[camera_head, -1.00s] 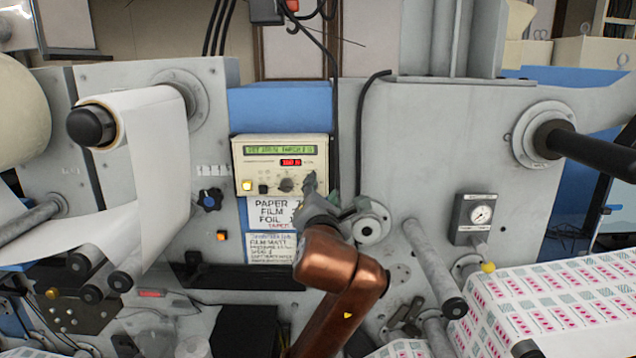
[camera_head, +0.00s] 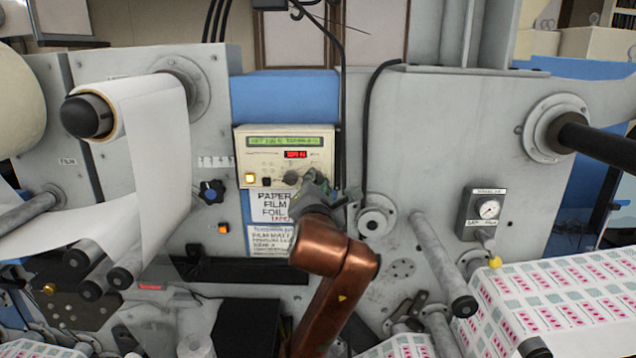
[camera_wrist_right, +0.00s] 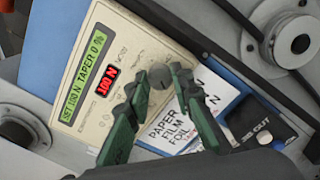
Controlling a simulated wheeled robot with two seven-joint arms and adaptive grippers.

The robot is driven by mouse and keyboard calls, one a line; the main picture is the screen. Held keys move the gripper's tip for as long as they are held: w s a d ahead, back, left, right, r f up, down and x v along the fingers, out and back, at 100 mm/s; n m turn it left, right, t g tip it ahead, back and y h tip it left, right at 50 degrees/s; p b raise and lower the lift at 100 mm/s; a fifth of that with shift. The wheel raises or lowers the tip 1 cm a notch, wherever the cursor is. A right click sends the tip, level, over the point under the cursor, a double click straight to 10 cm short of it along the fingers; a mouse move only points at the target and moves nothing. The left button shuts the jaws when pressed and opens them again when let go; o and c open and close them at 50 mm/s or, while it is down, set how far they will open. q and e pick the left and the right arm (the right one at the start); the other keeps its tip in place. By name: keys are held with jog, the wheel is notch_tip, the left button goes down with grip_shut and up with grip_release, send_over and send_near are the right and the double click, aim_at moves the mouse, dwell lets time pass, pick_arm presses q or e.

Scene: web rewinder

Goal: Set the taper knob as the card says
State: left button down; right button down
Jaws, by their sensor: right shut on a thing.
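My right gripper (camera_wrist_right: 157,82) has its green fingers closed on either side of a round grey knob (camera_wrist_right: 158,75), the taper knob, at the lower right of the cream control panel (camera_wrist_right: 108,30). In the head view my right gripper (camera_head: 316,182) hides this knob; another dark knob (camera_head: 291,177) shows just left of it. The green display (camera_wrist_right: 82,75) reads "SET 100 N TAPER 0 %"; the red readout (camera_wrist_right: 107,88) shows 100 N. Below the panel, the white card (camera_head: 270,206) lists PAPER, FILM, FOIL; its numbers are mostly hidden by my gripper. My left gripper is out of view.
A lower job card (camera_head: 268,241) is too blurred to read fully. A lit yellow button (camera_head: 250,178) and a blue-black knob (camera_head: 211,192) are left of my gripper. A round metal hub (camera_head: 376,221) and a black cable (camera_head: 366,130) are close on its right.

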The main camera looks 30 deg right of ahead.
jog(key=shift+f, duration=0.1)
jog(key=shift+b, duration=0.45)
jog(key=shift+f+m+b, duration=0.1)
jog(key=shift+m+b, duration=0.25)
jog(key=shift+m, duration=0.05)
jog(key=m+b, duration=0.6)
jog(key=b, duration=0.2)
jog(key=shift+a+f+m, duration=0.1)
jog(key=shift+f+m, duration=0.05)
jog(key=shift+m, duration=0.15)
pick_arm(q)
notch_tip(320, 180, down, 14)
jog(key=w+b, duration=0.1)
jog(key=b, duration=0.3)
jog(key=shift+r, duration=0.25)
pick_arm(e)
jog(key=shift+m, duration=2.2)
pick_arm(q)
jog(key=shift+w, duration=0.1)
pick_arm(e)
jog(key=c, duration=2.1)
grip_release()
jog(key=o, duration=0.4)
jog(key=shift+s+r, duration=0.1)
jog(key=shift+r, duration=0.1)
